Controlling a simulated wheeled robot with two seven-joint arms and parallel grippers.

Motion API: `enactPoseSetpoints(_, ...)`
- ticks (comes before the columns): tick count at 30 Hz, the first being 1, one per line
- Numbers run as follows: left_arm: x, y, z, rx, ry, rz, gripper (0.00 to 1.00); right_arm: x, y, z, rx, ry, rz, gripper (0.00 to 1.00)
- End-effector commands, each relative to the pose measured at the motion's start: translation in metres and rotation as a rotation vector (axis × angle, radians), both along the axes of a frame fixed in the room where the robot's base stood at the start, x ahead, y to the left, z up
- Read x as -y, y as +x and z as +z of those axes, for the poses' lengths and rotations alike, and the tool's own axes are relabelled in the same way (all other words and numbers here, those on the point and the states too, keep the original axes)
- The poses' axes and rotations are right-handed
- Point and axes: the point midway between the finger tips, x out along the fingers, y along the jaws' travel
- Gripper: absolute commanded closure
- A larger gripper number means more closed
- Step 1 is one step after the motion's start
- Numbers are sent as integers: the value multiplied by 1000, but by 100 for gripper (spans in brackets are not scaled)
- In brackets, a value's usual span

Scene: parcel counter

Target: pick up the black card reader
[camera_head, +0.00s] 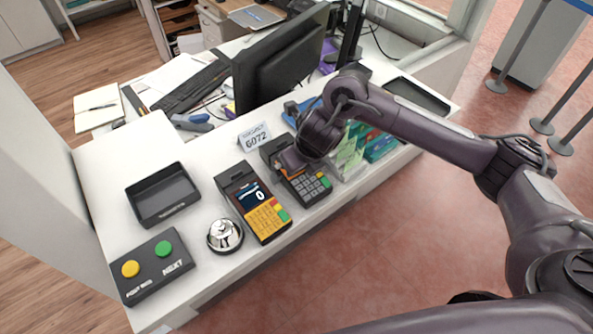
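A black card reader (311,189) with grey keys and a few coloured keys lies on the white counter, right of a second terminal (262,210) with a yellow keypad and a lit display showing 0. My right arm comes in from the right, and its wrist is over the far part of the black card reader. My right gripper (291,160) is at the reader's upper end, mostly hidden by the wrist. Its fingers are too hidden to tell whether they are open or touching the reader. My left gripper is not in view.
A bell (225,235), a two-button box (150,267) and a black tray (162,196) stand to the left. A number sign (254,137) stands behind the readers. A leaflet holder (352,158) is close on the right, a monitor (282,62) behind. The counter's front edge is near.

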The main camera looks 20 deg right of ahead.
Motion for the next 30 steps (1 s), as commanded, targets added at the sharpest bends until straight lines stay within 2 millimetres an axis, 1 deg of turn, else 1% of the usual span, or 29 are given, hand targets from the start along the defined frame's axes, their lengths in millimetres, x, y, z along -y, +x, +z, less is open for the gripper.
enactPoseSetpoints(1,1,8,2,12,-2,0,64,0,1,-2,-1,0,-1,0)
enactPoseSetpoints(3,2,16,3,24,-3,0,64,-1,2,-4,2,-1,1,0)
enactPoseSetpoints(5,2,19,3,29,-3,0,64,-1,2,-4,2,-1,1,0)
enactPoseSetpoints(8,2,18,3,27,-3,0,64,-1,2,-4,2,-1,1,0)
enactPoseSetpoints(11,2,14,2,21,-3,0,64,-1,2,-4,2,-1,1,10)
enactPoseSetpoints(16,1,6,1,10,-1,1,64,-1,2,-4,1,-1,1,33)
enactPoseSetpoints(21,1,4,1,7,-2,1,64,0,2,-4,1,-1,1,55)
enactPoseSetpoints(22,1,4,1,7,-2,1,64,-1,2,-3,4,0,0,57)
enactPoseSetpoints(30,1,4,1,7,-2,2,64,-1,3,-2,4,0,0,57)
